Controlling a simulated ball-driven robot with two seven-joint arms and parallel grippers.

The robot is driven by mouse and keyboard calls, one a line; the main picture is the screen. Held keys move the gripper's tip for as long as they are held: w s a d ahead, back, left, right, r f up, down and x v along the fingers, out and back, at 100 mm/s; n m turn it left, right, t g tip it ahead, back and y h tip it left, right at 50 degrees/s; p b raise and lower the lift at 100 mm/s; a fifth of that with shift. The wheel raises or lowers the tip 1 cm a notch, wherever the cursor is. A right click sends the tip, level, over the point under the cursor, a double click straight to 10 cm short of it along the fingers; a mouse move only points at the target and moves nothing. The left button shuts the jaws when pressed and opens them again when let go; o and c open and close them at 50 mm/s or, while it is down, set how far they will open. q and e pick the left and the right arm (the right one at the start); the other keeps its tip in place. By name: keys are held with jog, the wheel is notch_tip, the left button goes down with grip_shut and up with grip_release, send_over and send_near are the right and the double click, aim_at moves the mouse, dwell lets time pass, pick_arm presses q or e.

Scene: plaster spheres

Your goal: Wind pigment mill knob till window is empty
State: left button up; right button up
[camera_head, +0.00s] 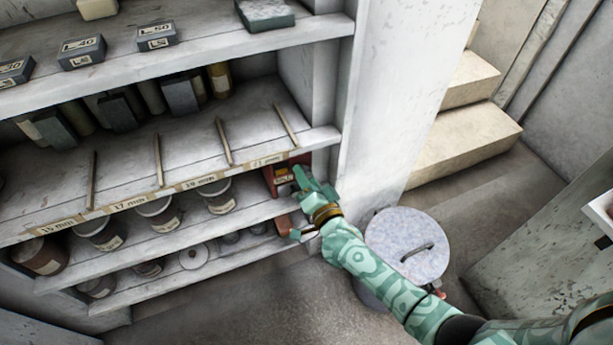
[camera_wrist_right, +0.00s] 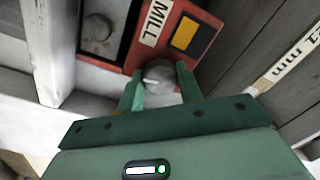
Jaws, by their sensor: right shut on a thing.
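The red pigment mill (camera_head: 270,178) stands on the shelf at its right end, partly hidden by my right gripper (camera_head: 301,178). In the right wrist view the mill's red face (camera_wrist_right: 174,25) carries a MILL label and a window (camera_wrist_right: 185,33) that shows yellow-orange. The round grey knob (camera_wrist_right: 158,73) sits between the fingers of my right gripper (camera_wrist_right: 160,85), which are shut on it from both sides. My left gripper is out of view.
Lidded jars (camera_head: 158,211) stand on the shelf to the left, under a sloped board with thin sticks. A wall pillar (camera_head: 395,90) rises just right of the mill. A round lidded bin (camera_head: 405,232) stands on the floor beside my right arm.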

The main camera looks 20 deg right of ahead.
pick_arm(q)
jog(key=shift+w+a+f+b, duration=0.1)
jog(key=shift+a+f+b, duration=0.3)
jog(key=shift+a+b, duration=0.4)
pick_arm(e)
jog(key=m, duration=1.6)
jog(key=shift+f+h, duration=0.1)
jog(key=shift+h, duration=0.3)
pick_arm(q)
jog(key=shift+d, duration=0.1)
pick_arm(e)
jog(key=shift+s+m, duration=0.1)
jog(key=shift+m, duration=0.2)
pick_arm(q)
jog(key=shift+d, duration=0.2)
pick_arm(e)
jog(key=o, duration=1)
pick_arm(q)
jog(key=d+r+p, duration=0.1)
jog(key=p, duration=0.1)
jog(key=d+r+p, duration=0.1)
jog(key=p, duration=0.1)
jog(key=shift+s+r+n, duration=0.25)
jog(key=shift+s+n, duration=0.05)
pick_arm(e)
jog(key=s, duration=1.6)
jog(key=shift+s+f, duration=0.15)
jog(key=shift+f, duration=0.05)
